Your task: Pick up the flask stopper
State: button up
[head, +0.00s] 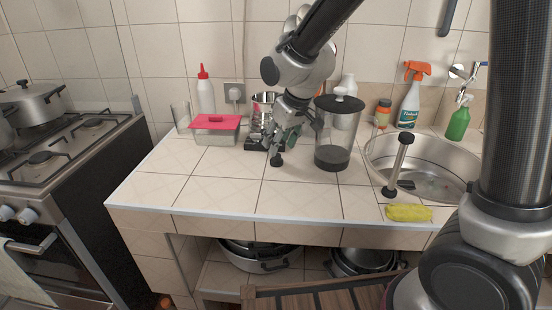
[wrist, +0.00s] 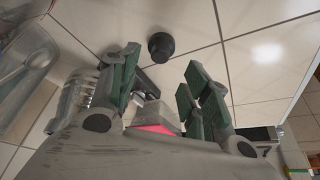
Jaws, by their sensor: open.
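The flask stopper appears to be the small black piece (head: 276,160) standing on the tiled counter, left of the lidded jar. In the wrist view a round black stopper (wrist: 161,46) lies just beyond the fingertips, roughly between them and nearer the left finger. My gripper (head: 282,138) hangs above and slightly behind the stopper in the head view. In the wrist view its green-padded fingers (wrist: 162,75) are spread apart and empty. I see no contact between fingers and stopper.
A dark-lidded clear jar (head: 332,135) stands close to the right of my gripper. A pink-lidded container (head: 215,130) and a metal canister (head: 262,107) are behind and left. The sink (head: 440,170) and a yellow sponge (head: 408,213) are right. The front-left counter (head: 200,190) is clear.

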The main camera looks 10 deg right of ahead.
aim_at(278, 155)
jog(key=x, duration=0.5)
jog(key=shift+s+d+f, duration=0.1)
jog(key=shift+s+d, duration=0.05)
jog(key=shift+d, duration=0.1)
jog(key=c, duration=0.6)
jog(key=shift+o, duration=0.2)
